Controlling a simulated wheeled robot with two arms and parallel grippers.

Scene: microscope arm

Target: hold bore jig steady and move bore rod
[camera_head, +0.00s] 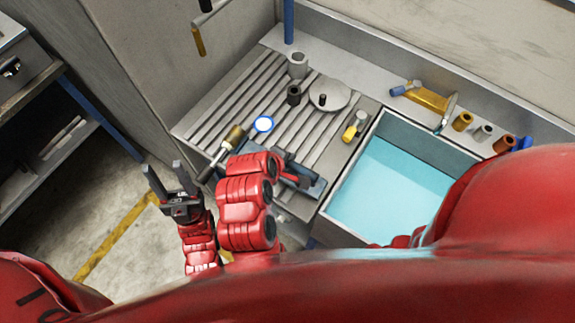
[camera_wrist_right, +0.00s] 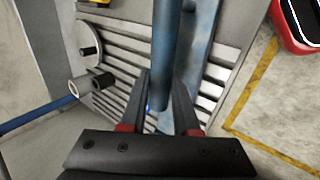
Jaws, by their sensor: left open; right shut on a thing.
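My right gripper (camera_wrist_right: 164,78) is shut on a long blue-grey piece (camera_wrist_right: 166,40), which runs up between its fingers in the right wrist view. It looks like part of the bore jig, but I cannot be sure. In the head view a blue jig-like piece (camera_head: 316,189) lies at the front edge of the slotted bench, partly hidden by my red right arm. A grey rod with a brass-coloured sleeve (camera_head: 235,135) and dark end, possibly the bore rod, lies left of that arm. My left gripper (camera_head: 163,176) is open and empty, off the bench's front-left edge.
The slotted bench (camera_head: 215,108) carries a grey hollow cylinder (camera_head: 298,64), a dark cylinder (camera_head: 293,94), a round plate (camera_head: 330,95), a white-and-blue ring (camera_head: 263,124) and a yellow piece (camera_head: 350,132). A blue-filled basin (camera_head: 390,190) is at right. Several small parts line the back ledge.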

